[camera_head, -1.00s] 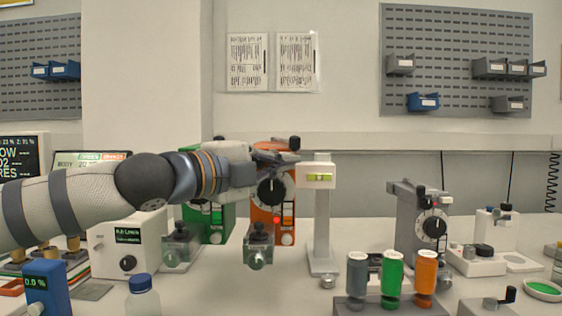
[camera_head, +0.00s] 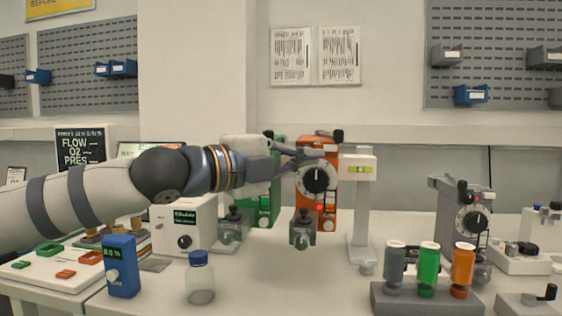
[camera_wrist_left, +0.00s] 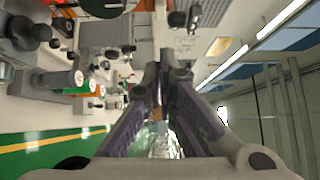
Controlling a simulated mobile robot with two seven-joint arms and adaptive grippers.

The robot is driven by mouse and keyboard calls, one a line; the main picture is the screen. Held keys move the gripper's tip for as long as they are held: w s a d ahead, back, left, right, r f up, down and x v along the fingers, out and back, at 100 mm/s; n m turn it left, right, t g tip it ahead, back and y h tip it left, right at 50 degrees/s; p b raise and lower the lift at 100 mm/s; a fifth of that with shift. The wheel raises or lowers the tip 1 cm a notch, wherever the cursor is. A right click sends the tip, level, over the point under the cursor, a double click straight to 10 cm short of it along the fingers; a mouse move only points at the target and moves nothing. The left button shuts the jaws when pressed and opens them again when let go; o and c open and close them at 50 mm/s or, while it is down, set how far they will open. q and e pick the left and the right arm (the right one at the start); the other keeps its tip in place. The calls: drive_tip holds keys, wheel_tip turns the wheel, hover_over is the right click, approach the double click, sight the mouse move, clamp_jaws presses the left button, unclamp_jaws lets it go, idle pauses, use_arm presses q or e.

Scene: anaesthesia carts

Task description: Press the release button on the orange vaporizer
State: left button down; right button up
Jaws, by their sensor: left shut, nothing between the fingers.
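The orange vaporizer (camera_head: 332,213) stands upright at the back of the bench, with a black dial (camera_head: 316,179) on its front. A small red spot (camera_head: 320,207) and a pale round part (camera_head: 328,225) show below the dial; I cannot tell which is the release button. My left gripper (camera_head: 316,154) is shut and empty. Its fingers reach across the upper front of the orange vaporizer, above the dial; I cannot tell whether they touch it. Its fingers also show in the left wrist view (camera_wrist_left: 166,66). My right gripper is out of view.
A green vaporizer (camera_head: 264,212) stands left of the orange one, partly behind my arm. A white post (camera_head: 361,215) stands close on its right. Coloured bottles (camera_head: 429,270) are in front right, and a blue-capped jar (camera_head: 200,285) in front left.

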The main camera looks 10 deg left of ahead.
use_arm(q)
drive_tip(key=v, duration=0.4)
drive_tip(key=shift+a+f, duration=0.1)
drive_tip(key=shift+a, duration=0.35)
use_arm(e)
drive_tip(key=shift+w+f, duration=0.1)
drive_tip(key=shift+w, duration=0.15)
use_arm(q)
drive_tip(key=shift+s, duration=0.1)
